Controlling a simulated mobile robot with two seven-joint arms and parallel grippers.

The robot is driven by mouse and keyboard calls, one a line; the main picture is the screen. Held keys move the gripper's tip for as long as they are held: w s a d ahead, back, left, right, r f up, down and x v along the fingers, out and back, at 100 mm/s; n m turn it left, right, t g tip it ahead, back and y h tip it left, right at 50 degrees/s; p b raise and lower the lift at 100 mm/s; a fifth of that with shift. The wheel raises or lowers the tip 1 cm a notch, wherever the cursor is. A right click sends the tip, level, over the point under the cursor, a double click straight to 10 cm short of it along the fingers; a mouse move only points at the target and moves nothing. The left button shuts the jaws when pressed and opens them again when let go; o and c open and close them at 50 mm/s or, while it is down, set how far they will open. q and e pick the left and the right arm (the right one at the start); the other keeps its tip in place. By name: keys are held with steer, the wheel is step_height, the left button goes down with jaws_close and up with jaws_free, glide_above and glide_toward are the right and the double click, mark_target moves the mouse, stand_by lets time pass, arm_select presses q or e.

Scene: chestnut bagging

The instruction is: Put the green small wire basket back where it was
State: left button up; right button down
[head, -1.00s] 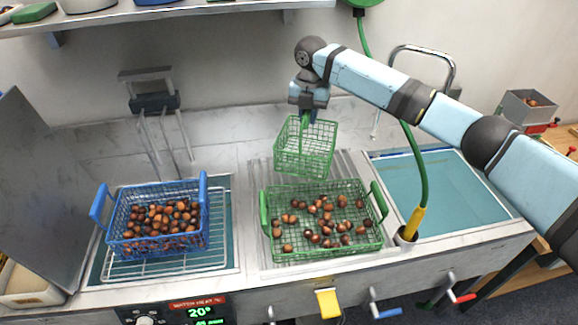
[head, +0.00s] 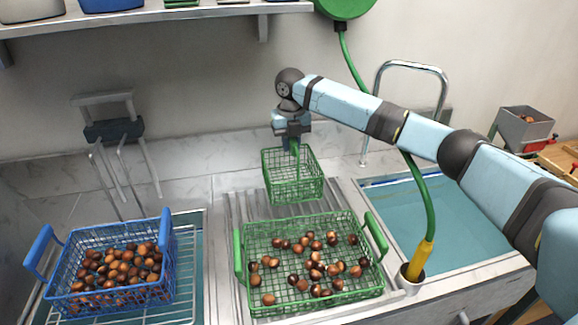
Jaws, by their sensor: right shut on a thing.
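The green small wire basket (head: 292,177) hangs from my right gripper (head: 293,143), which is shut on it at its upper edge. The basket looks empty and is roughly upright, above the back of the ribbed drainboard. It is just behind the large green wire basket (head: 310,262), which holds several chestnuts. I cannot tell whether the small basket touches the surface below it. My left gripper does not show.
A blue wire basket (head: 112,268) full of chestnuts stands on a rack at the left. A green hose (head: 425,195) hangs down at the right by a water-filled sink (head: 460,215). A shelf (head: 150,14) crosses the top left.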

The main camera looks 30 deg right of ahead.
steer(key=shift+f, duration=2.75)
steer(key=c, duration=1.1)
jaws_free()
steer(key=shift+f, duration=0.1)
step_height(320, 180, up, 12)
steer(key=shift+r, duration=0.2)
